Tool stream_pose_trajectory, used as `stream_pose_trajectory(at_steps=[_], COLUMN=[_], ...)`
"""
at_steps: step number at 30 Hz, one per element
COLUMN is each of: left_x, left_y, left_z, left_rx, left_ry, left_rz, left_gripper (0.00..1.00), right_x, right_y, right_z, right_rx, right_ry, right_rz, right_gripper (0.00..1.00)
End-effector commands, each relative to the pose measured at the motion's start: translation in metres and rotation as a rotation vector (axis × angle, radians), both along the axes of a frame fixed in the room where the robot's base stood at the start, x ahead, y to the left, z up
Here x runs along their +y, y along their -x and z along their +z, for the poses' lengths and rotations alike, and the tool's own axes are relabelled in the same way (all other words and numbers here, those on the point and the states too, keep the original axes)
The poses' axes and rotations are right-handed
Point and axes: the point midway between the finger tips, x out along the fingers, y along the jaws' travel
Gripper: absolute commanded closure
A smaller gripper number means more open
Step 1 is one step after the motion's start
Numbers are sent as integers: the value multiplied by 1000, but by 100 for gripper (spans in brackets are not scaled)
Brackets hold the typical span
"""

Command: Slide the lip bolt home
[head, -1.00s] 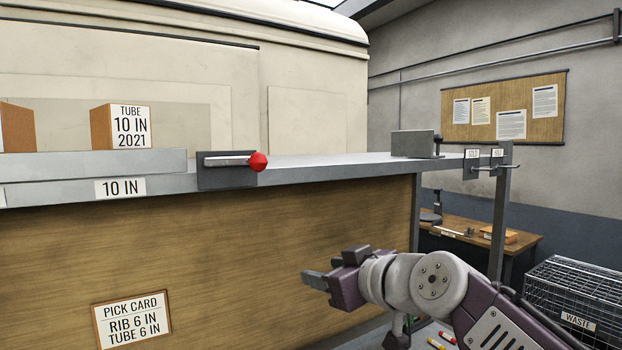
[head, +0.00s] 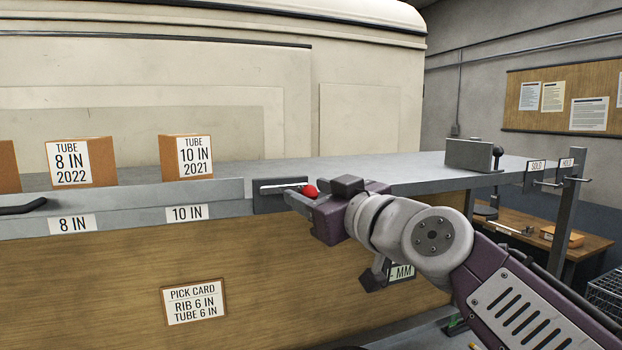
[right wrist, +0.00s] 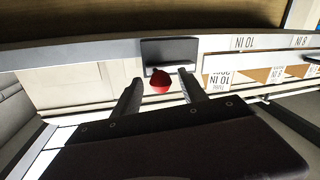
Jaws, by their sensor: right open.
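The lip bolt (head: 277,188) is a pale rod on a dark plate at the right end of the shelf's raised front lip (head: 130,199). Its red knob (head: 310,191) is at the rod's right end. My right gripper (head: 298,202) is open at the knob and partly covers the plate. In the right wrist view, the red knob (right wrist: 160,82) lies between the two open fingers (right wrist: 159,80), with a gap visible on each side. The dark bolt plate (right wrist: 170,52) is just beyond. My left gripper is not in view.
Boxed tubes (head: 187,157) stand on the shelf behind the lip. The shelf top (head: 390,172) right of the bolt is bare up to a grey block (head: 468,155). A pick card (head: 194,301) hangs on the wooden front below.

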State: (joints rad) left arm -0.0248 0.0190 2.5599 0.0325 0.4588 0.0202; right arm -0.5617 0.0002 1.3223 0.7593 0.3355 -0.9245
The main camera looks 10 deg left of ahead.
Motion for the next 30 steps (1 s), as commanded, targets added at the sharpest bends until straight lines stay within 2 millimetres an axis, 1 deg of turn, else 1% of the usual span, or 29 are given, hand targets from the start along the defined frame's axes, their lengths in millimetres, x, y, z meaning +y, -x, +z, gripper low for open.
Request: stream_pose_trajectory(at_steps=[1,8,9,11,12,14,30], left_x=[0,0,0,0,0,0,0], left_y=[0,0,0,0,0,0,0], left_z=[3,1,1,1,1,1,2], left_rx=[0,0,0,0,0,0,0], left_ry=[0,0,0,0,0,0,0], left_rz=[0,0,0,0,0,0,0], left_gripper=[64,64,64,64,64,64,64], right_x=[2,3,3,3,3,3,3], right_y=[-2,-3,-3,-3,-3,-3,-3], right_z=[1,-1,-1,-1,-1,-1,-1], right_rx=[2,1,1,1,1,1,1], right_ry=[0,-1,-1,-1,-1,-1,-1], right_rz=[1,0,0,0,0,0,0], right_gripper=[50,50,56,72,84,100,100])
